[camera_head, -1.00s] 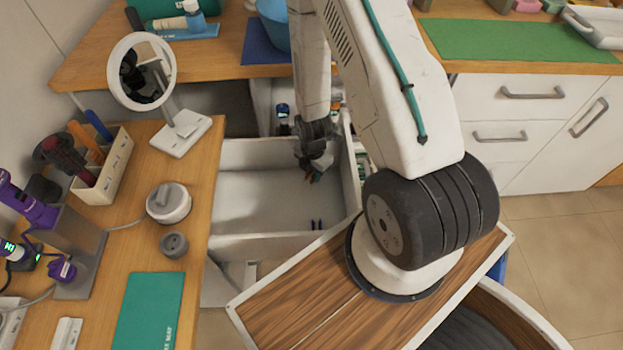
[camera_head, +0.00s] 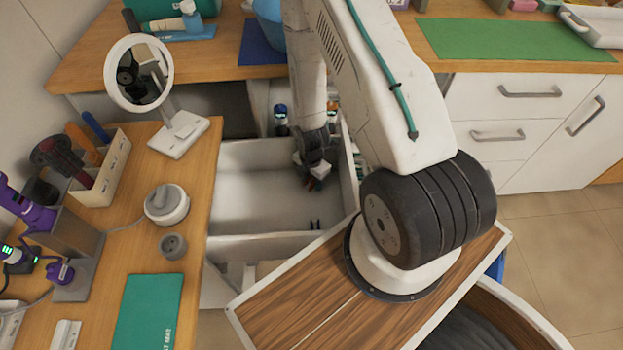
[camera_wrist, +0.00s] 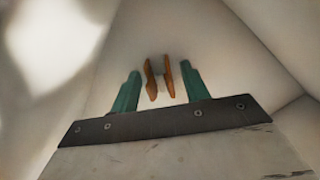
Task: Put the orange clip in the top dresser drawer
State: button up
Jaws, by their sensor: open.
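The orange clip (camera_wrist: 160,78) shows in the wrist view as two orange prongs between the teal fingers of my gripper (camera_wrist: 160,85). There are visible gaps between the clip and both fingers. The pale floor and walls of the open drawer (camera_head: 250,200) surround them. In the head view my gripper (camera_head: 313,183) reaches down into the right part of this white drawer. There the clip is too small and covered to make out clearly. I cannot tell whether the clip touches the drawer floor.
A round mirror (camera_head: 138,72) stands on the left wooden counter, near a grey-white round device (camera_head: 167,204) and an organiser box (camera_head: 103,180). Closed white drawers (camera_head: 503,100) are at the right. Most of the open drawer's left floor is empty.

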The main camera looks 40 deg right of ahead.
jog(key=shift+r, duration=0.15)
jog(key=a+r+m, duration=0.2)
jog(key=r+m, duration=0.1)
jog(key=r, duration=0.9)
jog(key=s+a+r+m, duration=0.1)
jog(key=r+m, duration=0.2)
jog(key=r, duration=0.9)
jog(key=a+r+m, duration=0.2)
jog(key=r+m, duration=0.2)
jog(key=r, duration=0.9)
jog(key=s+a+r+m, duration=0.2)
jog(key=s+r+m, duration=0.3)
jog(key=s+r, duration=0.2)
jog(key=s+a+r+m+t, duration=0.1)
jog(key=s+a+r+m, duration=0.1)
jog(key=s+r+m, duration=0.3)
jog(key=s+r, duration=0.3)
jog(key=s, duration=0.1)
jog(key=shift+s+a, duration=0.2)
jog(key=shift+a, duration=0.05)
